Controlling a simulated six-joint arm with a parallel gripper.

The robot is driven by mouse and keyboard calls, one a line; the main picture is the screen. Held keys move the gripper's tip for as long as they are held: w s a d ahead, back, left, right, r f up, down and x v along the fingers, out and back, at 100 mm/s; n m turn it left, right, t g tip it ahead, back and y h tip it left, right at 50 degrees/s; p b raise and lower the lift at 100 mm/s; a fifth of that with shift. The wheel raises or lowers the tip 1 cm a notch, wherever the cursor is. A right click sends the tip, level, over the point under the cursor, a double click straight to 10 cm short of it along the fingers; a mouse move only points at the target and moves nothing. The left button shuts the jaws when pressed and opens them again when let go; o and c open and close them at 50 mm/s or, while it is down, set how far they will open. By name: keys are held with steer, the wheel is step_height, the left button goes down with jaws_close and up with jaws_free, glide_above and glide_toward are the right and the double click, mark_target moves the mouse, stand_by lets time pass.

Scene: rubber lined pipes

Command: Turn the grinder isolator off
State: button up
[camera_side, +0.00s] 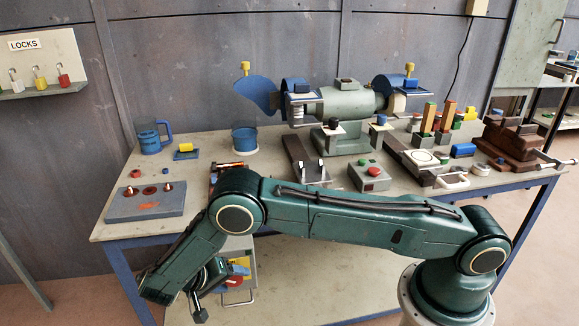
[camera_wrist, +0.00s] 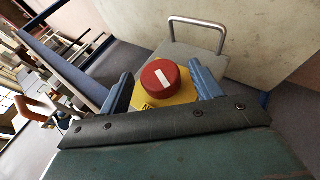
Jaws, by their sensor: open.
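The isolator shows in the wrist view as a round red knob (camera_wrist: 162,80) with a white pointer mark, on a yellow plate (camera_wrist: 183,94). Behind it is a grey box (camera_wrist: 200,62) with a bent metal handle. The pointer runs nearly up and down in the picture, slightly tilted. My gripper (camera_wrist: 160,71) is open, with one blue finger on each side of the knob. I cannot tell whether the fingers touch it. In the side view, my gripper (camera_side: 198,296) is low, in front of the grey box (camera_side: 247,258) below the table's front edge, and partly hides it.
The green bench grinder (camera_side: 352,103) stands on the table (camera_side: 215,150). A grey box with red and green buttons (camera_side: 370,176) sits near the front. A lock shelf (camera_side: 42,90) is on the wall at left. Floor is open left of the table.

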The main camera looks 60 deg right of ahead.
steer(key=shift+s+d+r+t+y, duration=0.1)
steer(key=shift+t+y, duration=0.4)
steer(key=shift+y, duration=0.2)
steer(key=shift+s+d+m+t+y, duration=0.15)
steer(key=shift+m+t+y, duration=0.35)
steer(key=shift+t+y, duration=0.55)
steer(key=v, duration=1.4)
steer(key=s+d+r+n+y, duration=0.1)
steer(key=s+d+r, duration=0.1)
steer(key=d+r, duration=0.3)
steer(key=s+d+r+n+y, duration=0.1)
steer(key=s+d+r+y, duration=0.1)
steer(key=r, duration=0.9)
steer(key=shift+s+d+r+n+t, duration=0.35)
steer(key=shift+s+d+n+t, duration=0.1)
steer(key=shift+d, duration=0.9)
